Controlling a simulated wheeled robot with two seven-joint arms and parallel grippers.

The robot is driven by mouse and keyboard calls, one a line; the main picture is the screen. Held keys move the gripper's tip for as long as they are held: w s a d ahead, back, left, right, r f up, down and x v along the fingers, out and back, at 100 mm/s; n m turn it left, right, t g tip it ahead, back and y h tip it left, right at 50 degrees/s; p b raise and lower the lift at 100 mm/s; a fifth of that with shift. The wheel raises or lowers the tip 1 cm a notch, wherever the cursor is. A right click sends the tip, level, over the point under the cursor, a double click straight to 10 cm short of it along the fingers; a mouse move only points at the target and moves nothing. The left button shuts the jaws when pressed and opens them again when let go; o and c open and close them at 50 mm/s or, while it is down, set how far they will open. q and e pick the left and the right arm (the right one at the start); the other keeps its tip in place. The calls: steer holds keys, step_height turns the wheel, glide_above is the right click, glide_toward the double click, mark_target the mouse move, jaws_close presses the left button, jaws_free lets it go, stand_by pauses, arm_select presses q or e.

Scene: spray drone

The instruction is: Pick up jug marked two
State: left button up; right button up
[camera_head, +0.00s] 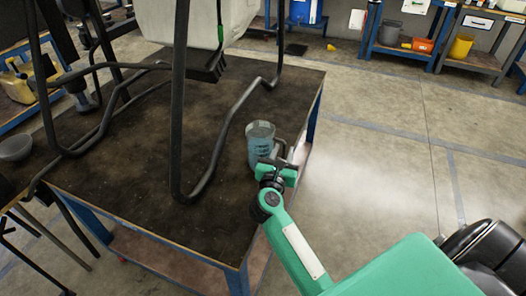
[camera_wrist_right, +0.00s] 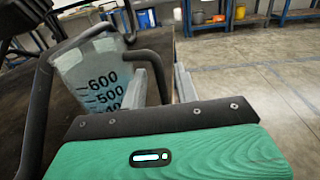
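A translucent blue-grey measuring jug (camera_head: 260,143) stands upright near the right edge of the dark table. Its dark handle points right, toward my right gripper (camera_head: 276,172). In the right wrist view the jug (camera_wrist_right: 88,72) shows the printed numbers 600 and 500; I see no mark "two" on it. The right gripper's grey fingers (camera_wrist_right: 171,84) are apart, at the handle (camera_wrist_right: 151,58). The handle's outer part appears to lie between them, with a narrow gap on the right. My left gripper is out of view.
The drone's black tube frame (camera_head: 177,110) and white tank (camera_head: 195,18) stand on the table (camera_head: 130,195), left of the jug. A grey bowl (camera_head: 15,147) and a yellow container (camera_head: 17,88) are at the far left. Floor right of the table is clear.

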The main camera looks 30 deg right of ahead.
steer(key=shift+x, duration=1)
steer(key=shift+c, duration=0.2)
jaws_close()
steer(key=shift+r, duration=0.1)
